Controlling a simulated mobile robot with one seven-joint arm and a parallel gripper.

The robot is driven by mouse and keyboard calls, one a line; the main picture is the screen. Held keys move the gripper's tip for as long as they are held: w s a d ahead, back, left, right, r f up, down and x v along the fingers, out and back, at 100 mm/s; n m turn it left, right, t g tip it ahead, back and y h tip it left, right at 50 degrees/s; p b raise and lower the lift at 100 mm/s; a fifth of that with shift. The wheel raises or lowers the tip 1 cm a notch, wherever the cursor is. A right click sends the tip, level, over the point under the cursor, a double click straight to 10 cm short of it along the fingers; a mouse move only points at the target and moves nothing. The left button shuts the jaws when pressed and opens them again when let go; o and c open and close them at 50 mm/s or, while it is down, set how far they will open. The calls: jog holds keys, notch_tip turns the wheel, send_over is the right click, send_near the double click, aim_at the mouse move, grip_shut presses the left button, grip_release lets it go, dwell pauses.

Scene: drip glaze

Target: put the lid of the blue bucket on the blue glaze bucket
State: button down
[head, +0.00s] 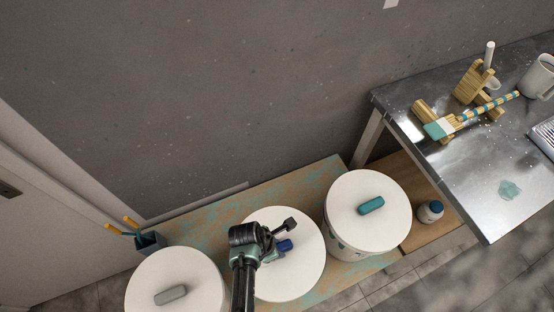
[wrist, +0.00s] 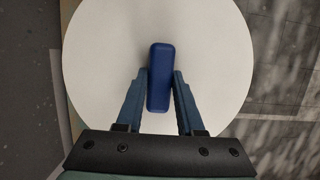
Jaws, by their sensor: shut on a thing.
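The blue bucket's lid is a round white disc (head: 302,271) with a dark blue handle (head: 285,245), in the lower middle of the head view. The lid (wrist: 100,60) fills much of the wrist view, with its handle (wrist: 159,98) upright in the picture. My gripper (wrist: 162,74) is shut on the handle, one finger on each side. In the head view my gripper (head: 268,244) is over the lid. The blue glaze bucket's body is hidden below the lid and my arm, so I cannot tell whether the lid touches it.
A bucket with a teal-handled lid (head: 368,204) stands at the right, and a grey-handled lid (head: 178,285) is at the left. They share a stained wooden board (head: 215,220). A metal table (head: 455,170) with brushes and a mug is at the right. A small jar (head: 430,211) stands below it.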

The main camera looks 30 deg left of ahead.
jog(key=shift+c, duration=0.6)
grip_release()
jog(key=shift+r, duration=0.15)
jog(key=p+v, duration=0.6)
jog(key=p, duration=0.1)
jog(key=shift+s+a+r+p, duration=0.1)
jog(key=shift+s+r+p, duration=0.05)
jog(key=shift+r+p, duration=0.2)
dwell(0.4)
jog(key=v, duration=1.3)
